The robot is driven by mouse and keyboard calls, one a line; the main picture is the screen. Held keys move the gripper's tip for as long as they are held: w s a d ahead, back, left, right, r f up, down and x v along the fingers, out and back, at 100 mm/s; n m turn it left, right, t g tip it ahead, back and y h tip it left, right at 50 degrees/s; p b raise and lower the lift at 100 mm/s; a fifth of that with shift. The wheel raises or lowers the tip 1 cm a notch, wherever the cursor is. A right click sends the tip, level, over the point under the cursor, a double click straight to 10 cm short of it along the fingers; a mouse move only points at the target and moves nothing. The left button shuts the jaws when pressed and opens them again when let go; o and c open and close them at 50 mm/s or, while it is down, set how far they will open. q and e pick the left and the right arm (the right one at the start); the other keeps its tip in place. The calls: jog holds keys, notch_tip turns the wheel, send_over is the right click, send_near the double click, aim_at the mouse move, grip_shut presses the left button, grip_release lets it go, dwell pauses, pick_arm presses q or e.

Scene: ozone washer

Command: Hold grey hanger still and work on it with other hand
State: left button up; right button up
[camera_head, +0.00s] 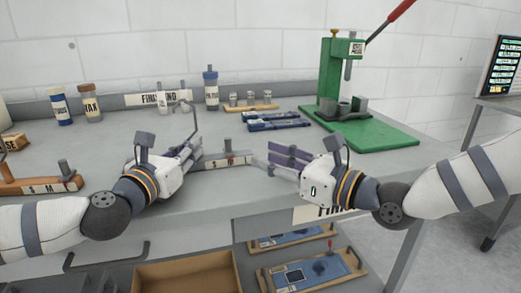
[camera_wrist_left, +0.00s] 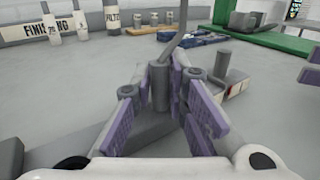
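The grey hanger's hooked rod (camera_head: 194,114) rises above my left gripper in the head view. In the left wrist view the hanger (camera_wrist_left: 181,25) shows as a thin grey rod beyond the fingertips, its lower part hidden by the right finger. My left gripper (camera_wrist_left: 160,72) has its purple pads either side of a short grey post (camera_wrist_left: 158,88); whether they touch it is unclear. My right gripper (camera_head: 277,155) is open, its two purple pads apart, right of the hanger. A thin grey bar reaches from the middle board toward its fingertips; contact is unclear.
A grey board with a post (camera_head: 228,159) lies between the grippers. A green press (camera_head: 365,135) stands at right, blue fixtures (camera_head: 275,124) behind, and bottles (camera_head: 211,90) along the wall. An orange board (camera_head: 40,185) lies at left. The bench's front edge is close.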

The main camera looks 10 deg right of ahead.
pick_arm(q)
jog(key=shift+o, duration=1.4)
